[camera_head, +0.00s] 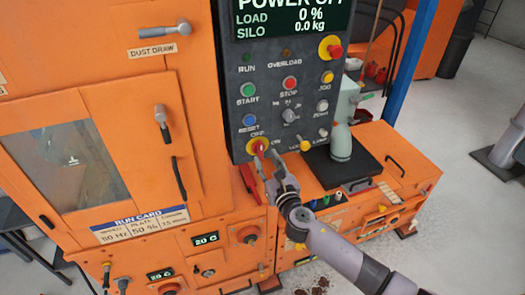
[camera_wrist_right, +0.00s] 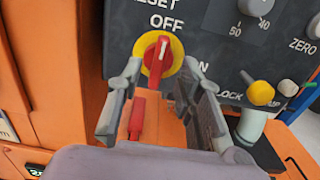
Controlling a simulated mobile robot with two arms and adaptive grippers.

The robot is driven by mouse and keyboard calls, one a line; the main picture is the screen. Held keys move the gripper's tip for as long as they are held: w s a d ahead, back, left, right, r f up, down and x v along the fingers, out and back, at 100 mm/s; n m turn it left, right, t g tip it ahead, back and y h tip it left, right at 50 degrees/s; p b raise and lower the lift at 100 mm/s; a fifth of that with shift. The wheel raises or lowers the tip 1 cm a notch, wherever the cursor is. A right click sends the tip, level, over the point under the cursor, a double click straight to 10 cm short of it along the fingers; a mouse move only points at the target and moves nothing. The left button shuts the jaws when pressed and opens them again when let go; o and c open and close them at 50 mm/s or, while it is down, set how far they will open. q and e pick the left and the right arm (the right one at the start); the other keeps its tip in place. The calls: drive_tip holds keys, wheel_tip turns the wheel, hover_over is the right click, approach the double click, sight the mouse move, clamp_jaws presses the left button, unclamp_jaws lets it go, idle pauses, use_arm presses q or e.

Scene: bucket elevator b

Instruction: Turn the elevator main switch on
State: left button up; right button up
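The main switch (camera_head: 258,146) is a red rotary handle on a round yellow plate, low on the dark control panel. It also shows in the wrist view (camera_wrist_right: 157,54), where its handle stands nearly upright, tilted slightly, with OFF printed above and ON at lower right. The display (camera_head: 293,14) reads POWER and a partly cut-off word, with 0 %. My right gripper (camera_head: 266,168) is just below and in front of the switch. In the wrist view its fingers (camera_wrist_right: 160,78) are apart, left and right of the handle's lower end, with no clear contact. My left gripper is not visible.
Yellow and white knobs (camera_wrist_right: 260,93) stick out to the right. A green-grey bottle-shaped part (camera_head: 341,140) stands on a black plate (camera_head: 352,172). An orange cabinet (camera_head: 90,130) fills the left.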

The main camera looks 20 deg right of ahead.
sight(262, 151)
drive_tip(key=shift+w+a, duration=0.1)
drive_tip(key=shift+w, duration=2.1)
drive_tip(key=shift+s, duration=0.1)
clamp_jaws()
